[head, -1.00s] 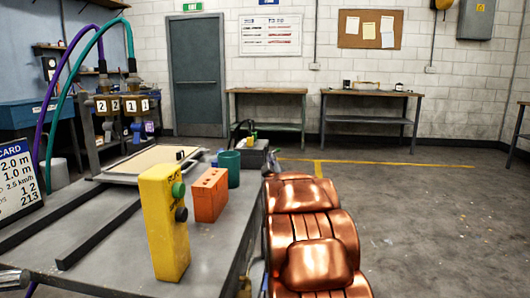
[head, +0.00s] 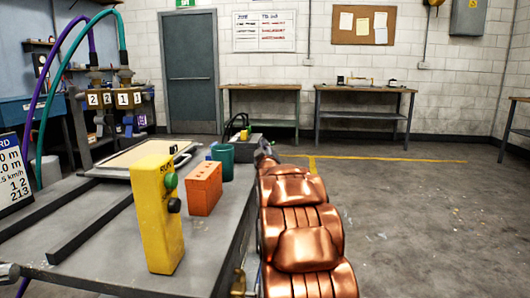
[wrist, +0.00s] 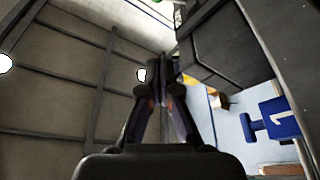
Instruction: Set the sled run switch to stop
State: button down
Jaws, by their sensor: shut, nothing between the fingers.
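A yellow control box (head: 158,222) stands upright on the grey bench, with "RUN" lettered near its top. A green button (head: 171,181) and a black knob (head: 174,205) stick out of its right face. I cannot read which setting the knob is at. My copper-coloured arm reaches forward along the bench's right side, and its far end is hard to make out in the head view. In the wrist view my gripper (wrist: 156,72) has its fingertips together, with nothing held. The yellow box is not recognisable in the wrist view.
An orange brick (head: 205,188) and a green cup (head: 222,161) stand right behind the box. A shallow tray (head: 110,172) and dark rails lie on the bench (head: 110,255). Hoses hang at left. Open floor (head: 420,220) lies to the right.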

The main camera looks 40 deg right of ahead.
jog(key=w+d+f+b, duration=0.1)
jog(key=w+d+b, duration=0.1)
jog(key=d, duration=0.4)
jog(key=shift+w+f+b, duration=0.15)
jog(key=shift+w+b, duration=0.15)
jog(key=shift+w, duration=0.45)
